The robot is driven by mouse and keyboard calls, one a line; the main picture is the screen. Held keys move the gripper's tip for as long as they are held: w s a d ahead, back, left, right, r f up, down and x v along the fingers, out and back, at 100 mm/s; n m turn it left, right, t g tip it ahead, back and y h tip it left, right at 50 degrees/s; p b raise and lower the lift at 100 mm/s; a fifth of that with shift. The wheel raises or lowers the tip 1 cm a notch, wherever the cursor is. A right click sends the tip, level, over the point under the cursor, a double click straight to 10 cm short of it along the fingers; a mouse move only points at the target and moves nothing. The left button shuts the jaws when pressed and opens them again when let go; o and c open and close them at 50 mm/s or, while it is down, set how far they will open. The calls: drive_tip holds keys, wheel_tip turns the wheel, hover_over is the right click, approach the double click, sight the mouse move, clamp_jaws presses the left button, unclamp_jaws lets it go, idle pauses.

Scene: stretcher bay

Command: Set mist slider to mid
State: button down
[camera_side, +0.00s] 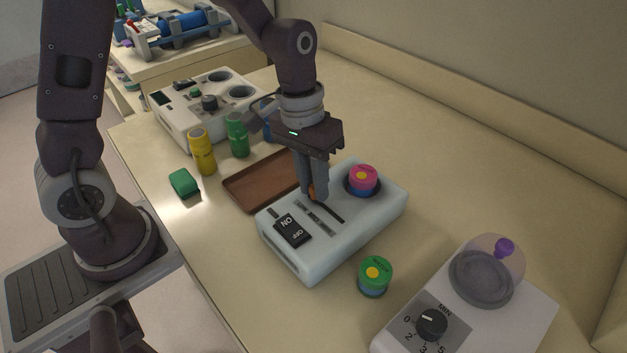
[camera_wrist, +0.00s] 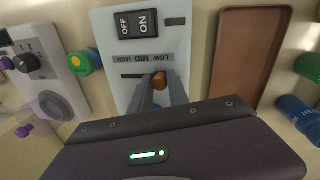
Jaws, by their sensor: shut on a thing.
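The mist unit (camera_side: 290,262) is a pale blue-white box on the table. Its slider knob (camera_wrist: 159,80) is a small orange-brown piece in a dark slot (camera_wrist: 132,76). In the wrist view the slot's bare length runs left of the knob, and the LOW, MID, HIGH label strip (camera_wrist: 144,58) lies just above it. The knob looks right of the MID word, though the lettering is hard to read. My gripper (camera_side: 314,193) points down from above and is shut on the knob. In the side view the fingers mostly hide the knob, at the slot's far left end.
The ON/OFF rocker (camera_side: 292,231) and a pink canister (camera_side: 363,178) are on the unit. A brown tray (camera_side: 250,186) lies close behind. A green canister (camera_side: 375,275) and a dial machine (camera_side: 470,310) stand in front. Yellow (camera_side: 202,150) and green (camera_side: 237,134) bottles stand beyond the tray.

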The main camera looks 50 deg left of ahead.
sight(328, 210)
drive_tip(key=shift+d, duration=0.1)
idle(0.3)
drive_tip(key=shift+d, duration=1.45)
drive_tip(key=c, duration=1.3)
unclamp_jaws()
drive_tip(key=shift+o, duration=0.2)
wheel_tip(328, 210, up, 7)
drive_tip(key=a, duration=0.1)
drive_tip(key=shift+s+a+r, duration=0.1)
